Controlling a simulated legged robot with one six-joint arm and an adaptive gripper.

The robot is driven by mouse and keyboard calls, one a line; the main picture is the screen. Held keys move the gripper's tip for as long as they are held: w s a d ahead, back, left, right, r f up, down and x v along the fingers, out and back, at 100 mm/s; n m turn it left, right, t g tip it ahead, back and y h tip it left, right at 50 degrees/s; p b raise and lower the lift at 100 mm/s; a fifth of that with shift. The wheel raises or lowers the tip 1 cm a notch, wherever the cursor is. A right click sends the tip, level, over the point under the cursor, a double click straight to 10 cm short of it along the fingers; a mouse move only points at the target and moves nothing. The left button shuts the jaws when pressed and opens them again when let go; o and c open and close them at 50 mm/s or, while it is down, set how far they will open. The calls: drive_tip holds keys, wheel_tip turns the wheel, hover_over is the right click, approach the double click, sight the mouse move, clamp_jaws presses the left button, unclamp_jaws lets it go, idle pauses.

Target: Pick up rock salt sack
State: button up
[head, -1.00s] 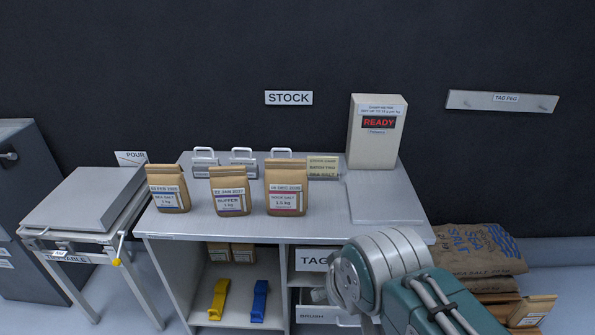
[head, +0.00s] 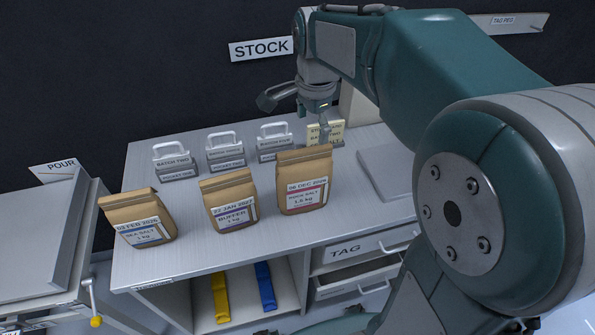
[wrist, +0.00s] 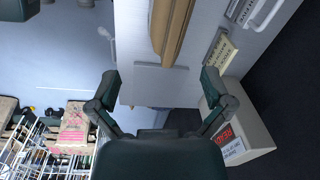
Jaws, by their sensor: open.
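The rock salt sack (head: 304,182) is a brown paper bag with a red-banded label, standing upright on the bench at the right end of a row of sacks. In the wrist view a brown sack (wrist: 172,30), apparently the same one, shows at the top, ahead of and between the spread fingers. My gripper (head: 298,114) is open and empty, above and behind the rock salt sack in the head view. Its two fingers also show wide apart in the wrist view (wrist: 160,78). I see no contact with the sack.
The buffer sack (head: 230,200) and sea salt sack (head: 138,218) stand to the left. Several handled batch blocks (head: 225,152) and a cream card (head: 326,133) stand behind. The meter box (wrist: 240,140) is near one finger. A flat plate (head: 392,170) lies at right.

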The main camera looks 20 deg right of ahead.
sight(304, 159)
drive_tip(key=shift+w+d+f+m+g, duration=0.2)
drive_tip(key=shift+w+f+m, duration=0.15)
drive_tip(key=shift+w+m, duration=0.2)
drive_tip(key=shift+w+d+f+m+g, duration=0.1)
drive_tip(key=shift+w+f+m+g, duration=0.15)
drive_tip(key=shift+w+m, duration=0.3)
drive_tip(key=shift+w+f, duration=0.25)
drive_tip(key=shift+f, duration=0.05)
drive_tip(key=f, duration=0.2)
drive_tip(key=a+f, duration=0.1)
drive_tip(key=f, duration=0.2)
drive_tip(key=shift+f, duration=0.15)
wheel_tip(304, 159, down, 5)
drive_tip(key=shift+w+f, duration=0.15)
drive_tip(key=shift+a, duration=0.1)
drive_tip(key=c, duration=1.3)
